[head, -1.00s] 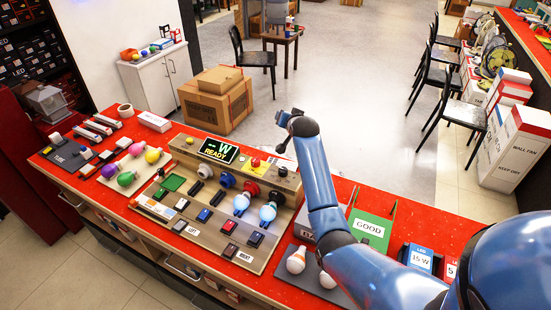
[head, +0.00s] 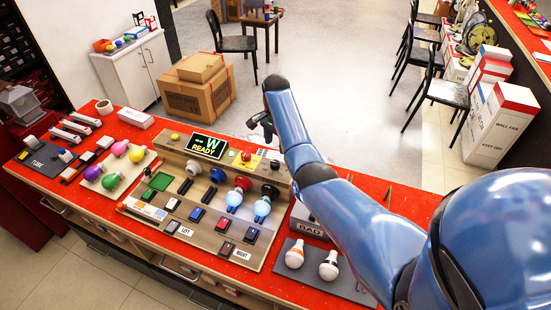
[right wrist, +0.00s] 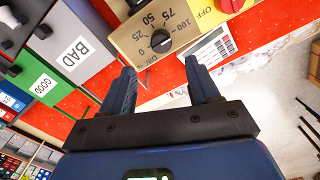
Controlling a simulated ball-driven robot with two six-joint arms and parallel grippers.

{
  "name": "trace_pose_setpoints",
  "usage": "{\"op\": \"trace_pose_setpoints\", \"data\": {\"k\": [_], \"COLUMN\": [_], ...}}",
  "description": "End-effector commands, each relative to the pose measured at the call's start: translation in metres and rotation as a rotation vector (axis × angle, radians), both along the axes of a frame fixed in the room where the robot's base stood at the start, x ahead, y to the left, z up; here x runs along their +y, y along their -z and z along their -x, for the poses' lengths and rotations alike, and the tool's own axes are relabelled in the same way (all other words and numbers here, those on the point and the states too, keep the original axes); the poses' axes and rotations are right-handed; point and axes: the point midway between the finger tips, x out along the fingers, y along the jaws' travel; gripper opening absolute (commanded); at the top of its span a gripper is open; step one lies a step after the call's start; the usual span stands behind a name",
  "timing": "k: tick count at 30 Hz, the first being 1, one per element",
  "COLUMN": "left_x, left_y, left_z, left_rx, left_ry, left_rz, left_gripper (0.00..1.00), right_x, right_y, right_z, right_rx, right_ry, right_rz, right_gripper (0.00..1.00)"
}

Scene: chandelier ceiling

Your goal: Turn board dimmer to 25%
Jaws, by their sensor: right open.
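The board dimmer is a black round knob (right wrist: 160,41) on a tan panel marked 0, 25, 50, 75 and 100, in the right wrist view. Its pointer setting is too small to read surely. In the head view the knob (head: 275,165) sits at the right end of the test board's raised back. My right gripper (right wrist: 160,78) is open and empty, its fingers apart, with the knob ahead of the gap and not touched. In the head view this gripper (head: 262,125) is partly hidden by its arm, behind the board. My left gripper is not in view.
The display (head: 207,145) reads READY. Lit bulbs (head: 262,208) stand in front. A grey BAD box (right wrist: 75,50) and green GOOD box (right wrist: 40,82) are near the gripper.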

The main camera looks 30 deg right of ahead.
Motion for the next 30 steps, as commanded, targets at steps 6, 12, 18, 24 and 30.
{"op": "trace_pose_setpoints", "data": {"k": [6, 12, 18, 24, 30], "left_x": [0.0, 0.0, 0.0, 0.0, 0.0], "left_y": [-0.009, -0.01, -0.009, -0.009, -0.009], "left_z": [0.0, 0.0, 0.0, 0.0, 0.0], "left_rx": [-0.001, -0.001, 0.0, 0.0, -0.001], "left_ry": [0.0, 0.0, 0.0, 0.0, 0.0], "left_rz": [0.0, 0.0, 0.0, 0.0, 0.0], "left_gripper": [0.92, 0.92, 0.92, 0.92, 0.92], "right_x": [0.0, 0.0, 0.0, 0.0, 0.0], "right_y": [0.035, 0.065, 0.081, 0.086, 0.086], "right_z": [0.001, 0.0, -0.001, -0.001, -0.001], "right_rx": [0.003, 0.0, -0.002, -0.003, -0.003], "right_ry": [-0.002, -0.002, -0.002, -0.002, -0.003], "right_rz": [-0.001, 0.0, 0.0, 0.001, 0.001], "right_gripper": [0.61, 0.61, 0.61, 0.61, 0.61]}}
